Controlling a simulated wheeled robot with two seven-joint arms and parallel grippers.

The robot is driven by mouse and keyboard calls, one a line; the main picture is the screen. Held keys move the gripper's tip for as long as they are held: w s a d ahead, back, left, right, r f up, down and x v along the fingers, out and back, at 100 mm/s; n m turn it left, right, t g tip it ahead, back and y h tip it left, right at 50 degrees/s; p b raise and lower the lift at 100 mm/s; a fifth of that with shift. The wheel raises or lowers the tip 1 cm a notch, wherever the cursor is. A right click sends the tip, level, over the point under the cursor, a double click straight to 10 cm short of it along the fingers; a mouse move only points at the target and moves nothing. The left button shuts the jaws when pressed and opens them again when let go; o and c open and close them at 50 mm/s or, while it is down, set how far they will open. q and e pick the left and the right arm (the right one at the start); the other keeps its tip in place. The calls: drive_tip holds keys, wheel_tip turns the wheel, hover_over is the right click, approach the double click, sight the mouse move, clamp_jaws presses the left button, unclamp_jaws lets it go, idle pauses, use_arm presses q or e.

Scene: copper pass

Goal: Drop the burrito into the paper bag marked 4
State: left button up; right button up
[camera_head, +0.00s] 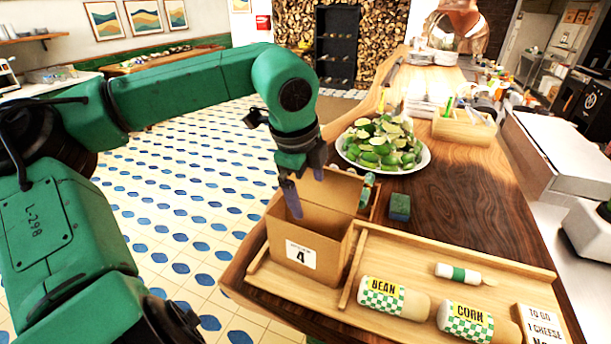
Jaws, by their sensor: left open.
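The brown paper bag (305,250) with a white label reading 4 stands open and upright at the left end of a wooden tray. My left gripper (292,197) is open and points down at the bag's mouth, with one finger showing over the opening. The other finger is not clearly seen. The inside of the bag is mostly hidden. Two wrapped rolls that look like burritos lie on the tray to the right: one marked BEAN (385,297) and one marked CORN (468,322). My right gripper is not in view.
The wooden tray (415,248) has raised edges and a divider beside the bag. The counter (470,200) right of the block is clear.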

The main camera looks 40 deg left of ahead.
use_arm(q)
drive_tip(key=b+v, duration=0.2)
drive_tip(key=v, duration=1.2)
drive_tip(key=shift+r, duration=0.2)
drive_tip(key=shift+s, duration=0.1)
